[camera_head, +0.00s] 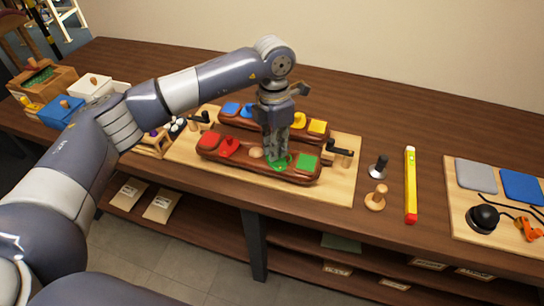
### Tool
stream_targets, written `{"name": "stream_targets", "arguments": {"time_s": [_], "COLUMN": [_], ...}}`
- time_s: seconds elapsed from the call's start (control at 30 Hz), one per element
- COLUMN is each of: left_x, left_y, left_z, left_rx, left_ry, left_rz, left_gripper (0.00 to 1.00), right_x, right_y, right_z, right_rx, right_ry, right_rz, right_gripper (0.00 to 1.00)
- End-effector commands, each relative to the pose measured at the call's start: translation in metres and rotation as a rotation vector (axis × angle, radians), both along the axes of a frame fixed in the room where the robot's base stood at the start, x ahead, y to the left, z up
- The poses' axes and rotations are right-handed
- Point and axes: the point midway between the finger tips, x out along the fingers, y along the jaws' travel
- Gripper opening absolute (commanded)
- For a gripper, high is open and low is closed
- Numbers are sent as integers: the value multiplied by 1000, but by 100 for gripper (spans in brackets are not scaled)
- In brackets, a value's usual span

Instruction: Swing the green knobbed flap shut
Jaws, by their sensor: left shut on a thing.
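The green knobbed flap (282,166) lies at the right part of the front brown wooden block (222,158), partly hidden by my left gripper (274,158). My left gripper points straight down from above and is shut on the flap's knob, which its fingers hide. A green square (307,162) sits just right of the flap, and a round tan spot (256,153) shows just left of it. I cannot tell the flap's exact angle. My right gripper is not in view.
The front block also carries a red square (209,141) and a red knobbed piece (229,147). A second block behind has blue and yellow pieces (318,127). A black handle (340,146) stands at the right end. A yellow-red bar (410,185) lies farther right.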

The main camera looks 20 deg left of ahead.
Motion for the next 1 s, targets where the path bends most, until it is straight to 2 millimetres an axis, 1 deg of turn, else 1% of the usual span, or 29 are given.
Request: {"name": "stream_targets", "arguments": {"time_s": [0.03,0.2,0.4,0.7,1.0], "left_x": [2,5,7,7,7], "left_y": [-1,-6,-12,-19,-22], "left_z": [-5,-4,-3,-1,0], "left_rx": [1,2,2,1,2], "left_ry": [-4,-4,-3,-2,-2], "left_rz": [-44,-205,-383,-583,-677], "left_gripper": [0,0,0,0,0], "right_x": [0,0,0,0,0], "right_y": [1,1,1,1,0], "right_z": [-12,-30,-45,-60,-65], "right_rx": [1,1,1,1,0], "right_ry": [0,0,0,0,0], "right_rz": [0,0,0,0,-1], "right_gripper": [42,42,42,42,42]}}
